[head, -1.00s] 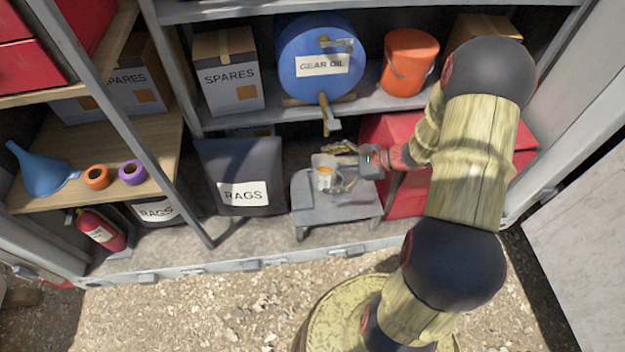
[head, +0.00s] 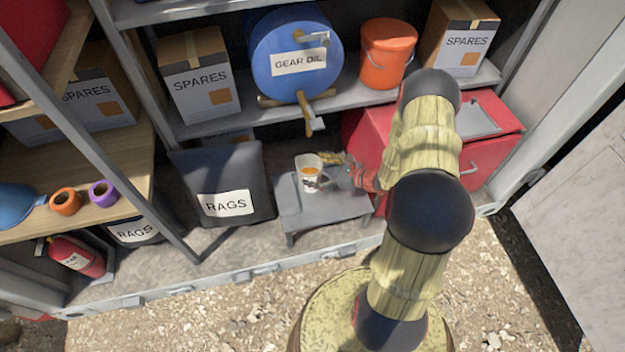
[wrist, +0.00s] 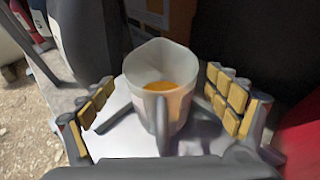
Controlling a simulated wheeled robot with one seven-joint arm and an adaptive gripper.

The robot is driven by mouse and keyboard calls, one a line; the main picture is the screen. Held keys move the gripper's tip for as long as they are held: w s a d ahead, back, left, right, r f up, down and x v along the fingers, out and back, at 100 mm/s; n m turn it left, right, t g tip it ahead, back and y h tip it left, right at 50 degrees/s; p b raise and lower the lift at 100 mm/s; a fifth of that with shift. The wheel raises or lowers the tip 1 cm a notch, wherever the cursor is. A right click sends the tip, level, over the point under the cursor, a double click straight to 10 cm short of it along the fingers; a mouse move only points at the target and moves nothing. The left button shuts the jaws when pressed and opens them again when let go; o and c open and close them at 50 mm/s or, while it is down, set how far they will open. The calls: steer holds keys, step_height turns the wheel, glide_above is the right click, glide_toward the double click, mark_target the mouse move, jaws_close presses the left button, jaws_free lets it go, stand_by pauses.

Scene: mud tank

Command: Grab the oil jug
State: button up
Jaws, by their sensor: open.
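The oil jug (head: 309,172) is a whitish, see-through jug with orange oil in it. It stands upright on a small grey stand (head: 330,207) below the gear oil drum. My gripper (head: 332,172) is at the jug's right side in the head view. In the wrist view the jug (wrist: 160,92) stands between the two yellow-padded fingers of my gripper (wrist: 160,110), with a gap on each side. Its handle faces the wrist camera. My gripper is open and holds nothing.
A blue gear oil drum (head: 293,55) with a tap lies on the shelf above. A black rags bin (head: 225,165) stands left of the stand, and a red box (head: 480,150) stands to the right. An orange bucket (head: 387,55) is on the upper shelf.

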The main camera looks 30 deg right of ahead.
steer(key=shift+w+a+f, duration=0.15)
steer(key=shift+w+a, duration=0.15)
steer(key=shift+w, duration=0.35)
steer(key=c, duration=2.1)
